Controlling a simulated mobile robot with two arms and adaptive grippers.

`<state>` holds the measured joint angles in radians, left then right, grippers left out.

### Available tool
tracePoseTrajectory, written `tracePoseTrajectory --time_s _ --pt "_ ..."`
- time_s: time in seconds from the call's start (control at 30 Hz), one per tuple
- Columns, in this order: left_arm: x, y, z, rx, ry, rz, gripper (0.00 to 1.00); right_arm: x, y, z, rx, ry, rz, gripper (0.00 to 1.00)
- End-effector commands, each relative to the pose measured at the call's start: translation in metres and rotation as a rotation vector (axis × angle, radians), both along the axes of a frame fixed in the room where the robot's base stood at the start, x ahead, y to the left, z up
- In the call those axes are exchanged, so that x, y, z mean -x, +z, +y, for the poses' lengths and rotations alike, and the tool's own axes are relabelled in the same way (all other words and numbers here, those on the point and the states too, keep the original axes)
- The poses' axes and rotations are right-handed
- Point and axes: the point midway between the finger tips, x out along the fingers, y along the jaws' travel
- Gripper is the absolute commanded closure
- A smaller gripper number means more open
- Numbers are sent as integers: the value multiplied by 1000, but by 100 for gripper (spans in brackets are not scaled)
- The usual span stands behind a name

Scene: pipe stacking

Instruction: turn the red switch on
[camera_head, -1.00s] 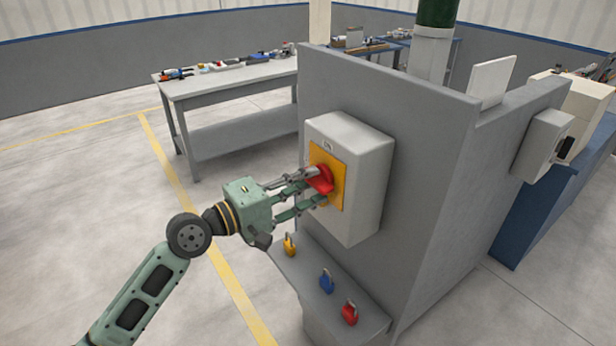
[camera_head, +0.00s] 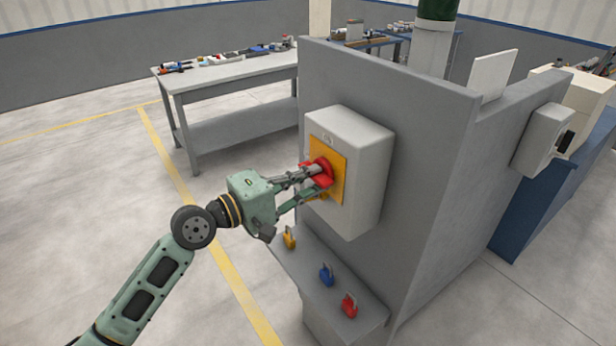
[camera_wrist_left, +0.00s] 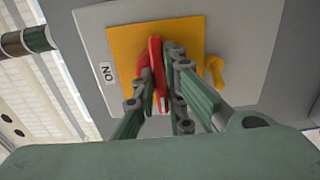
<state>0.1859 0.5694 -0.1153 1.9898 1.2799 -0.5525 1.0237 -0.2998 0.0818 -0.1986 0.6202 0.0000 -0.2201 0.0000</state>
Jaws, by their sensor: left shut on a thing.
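The red switch (camera_head: 326,165) sits on a yellow plate (camera_head: 340,181) on the front of a pale grey box (camera_head: 368,165). My left gripper (camera_head: 308,182) is shut on the red switch's handle, with fingers on both sides. In the left wrist view, the red handle (camera_wrist_left: 155,68) stands upright between the fingers (camera_wrist_left: 160,95). The "ON" label (camera_wrist_left: 107,73) is at the plate's left edge there, and the handle does not point at it. The fingers hide part of the switch. My right gripper is not in view.
The box is fixed to a grey panel (camera_head: 430,130). Yellow (camera_head: 289,238), blue (camera_head: 326,276) and red (camera_head: 349,305) padlocks stand on a ledge below. A workbench (camera_head: 225,78) with tools is at the back left. The floor at left is clear.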

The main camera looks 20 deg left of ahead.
Motion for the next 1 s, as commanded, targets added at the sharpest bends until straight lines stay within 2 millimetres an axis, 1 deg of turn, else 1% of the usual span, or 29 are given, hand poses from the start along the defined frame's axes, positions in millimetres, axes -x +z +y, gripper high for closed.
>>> tracePoseTrajectory --time_s 0.17,0.37,1.0 --pt "0 -2 0 -29 0 -21 100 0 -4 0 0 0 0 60" --pt "0 -3 0 -113 -1 -87 100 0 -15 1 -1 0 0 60" --pt "0 -3 0 -578 -1 -449 100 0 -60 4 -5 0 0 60"
